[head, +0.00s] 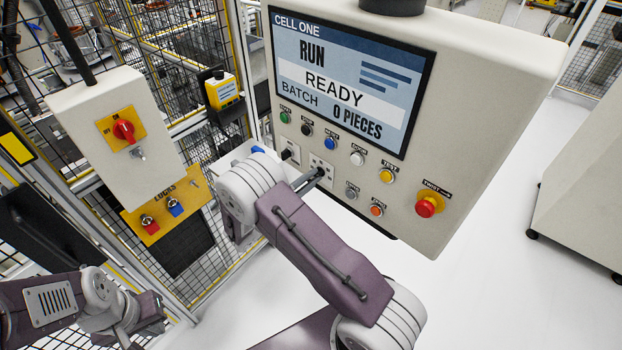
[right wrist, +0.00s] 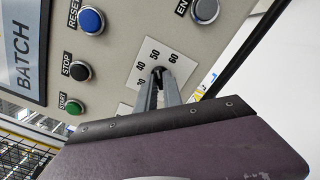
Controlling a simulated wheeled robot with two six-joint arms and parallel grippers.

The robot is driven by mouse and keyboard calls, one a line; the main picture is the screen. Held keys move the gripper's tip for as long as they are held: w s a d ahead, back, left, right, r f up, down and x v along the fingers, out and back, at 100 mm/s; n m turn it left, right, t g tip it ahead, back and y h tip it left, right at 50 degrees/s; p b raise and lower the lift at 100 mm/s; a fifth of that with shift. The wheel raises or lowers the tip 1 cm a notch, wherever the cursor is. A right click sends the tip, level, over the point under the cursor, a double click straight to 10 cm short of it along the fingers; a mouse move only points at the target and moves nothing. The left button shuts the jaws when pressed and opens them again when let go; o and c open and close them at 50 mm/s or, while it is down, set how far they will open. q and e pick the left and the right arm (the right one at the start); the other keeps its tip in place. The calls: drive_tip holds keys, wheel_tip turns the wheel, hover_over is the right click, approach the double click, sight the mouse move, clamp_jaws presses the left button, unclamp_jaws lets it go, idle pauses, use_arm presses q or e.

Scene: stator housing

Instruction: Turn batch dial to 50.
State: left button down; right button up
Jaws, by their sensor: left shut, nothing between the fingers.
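The control panel (head: 480,130) shows RUN, READY and BATCH 0 PIECES on its screen (head: 350,80). The batch dial (right wrist: 158,71) is a small dark knob on a white scale plate (right wrist: 150,46) marked 30, 40, 50 and 60. The 50 lies just above the knob in the right wrist view. My right gripper (right wrist: 158,82) has its two narrow fingers close together, one on each side of the knob. In the head view my right gripper (head: 309,178) reaches the panel's lower left. My left gripper (head: 122,334) is shut and empty at the lower left, away from the panel.
Push buttons surround the dial, including blue RESET (right wrist: 91,20), STOP (right wrist: 78,69) and green START (right wrist: 73,108). A red twist knob (head: 428,205) is at the panel's right. A box with a red switch (head: 124,131) and a yellow lock plate (head: 165,203) stand left.

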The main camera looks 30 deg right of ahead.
drive_tip(key=o, duration=0.4)
drive_tip(key=b+v, duration=0.3)
drive_tip(key=v, duration=0.6)
